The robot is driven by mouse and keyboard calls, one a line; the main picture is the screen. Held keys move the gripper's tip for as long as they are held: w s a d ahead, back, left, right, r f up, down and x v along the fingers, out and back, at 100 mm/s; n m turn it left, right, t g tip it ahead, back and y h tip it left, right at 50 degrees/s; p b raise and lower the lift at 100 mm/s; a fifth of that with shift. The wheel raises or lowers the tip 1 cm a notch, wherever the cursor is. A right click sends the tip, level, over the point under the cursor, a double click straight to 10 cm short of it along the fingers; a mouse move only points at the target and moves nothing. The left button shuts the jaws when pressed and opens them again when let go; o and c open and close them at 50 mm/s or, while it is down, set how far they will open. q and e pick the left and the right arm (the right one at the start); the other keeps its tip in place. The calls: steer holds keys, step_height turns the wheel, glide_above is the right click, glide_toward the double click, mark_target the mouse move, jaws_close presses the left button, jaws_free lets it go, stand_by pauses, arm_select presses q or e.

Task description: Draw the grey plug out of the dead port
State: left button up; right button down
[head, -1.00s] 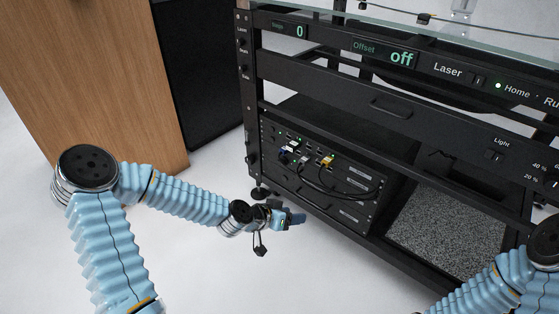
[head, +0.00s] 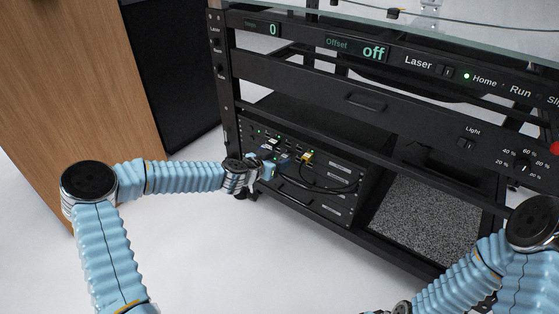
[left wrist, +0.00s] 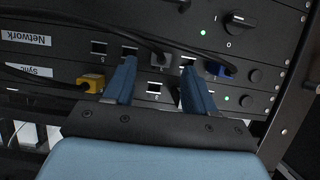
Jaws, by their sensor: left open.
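The grey plug (left wrist: 161,61) sits in a port of the black panel in the left wrist view, with a dark cable running off to the upper left. My left gripper (left wrist: 158,64) is open, its two blue fingers pointing at the panel on either side of the plug. I cannot tell whether the fingertips touch it. In the head view my left gripper (head: 269,171) is in front of the panel at the rack's lower left. The grey plug cannot be made out there. My right gripper is out of view.
A yellow plug (left wrist: 89,84) and a blue plug (left wrist: 217,69) sit in ports on either side, close to the fingers. Black cables (left wrist: 75,20) cross the panel. The rack's black frame (head: 229,100) stands left of the panel. The floor (head: 215,250) in front is clear.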

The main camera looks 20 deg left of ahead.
arm_select(q)
steer(key=shift+x, duration=1.05)
jaws_close()
steer(key=shift+s+a+b, duration=0.25)
steer(key=shift+s, duration=0.4)
steer(key=shift+s+a+b, duration=0.25)
steer(key=shift+s, duration=0.4)
steer(key=shift+s+a+b, duration=0.25)
steer(key=shift+s, duration=0.4)
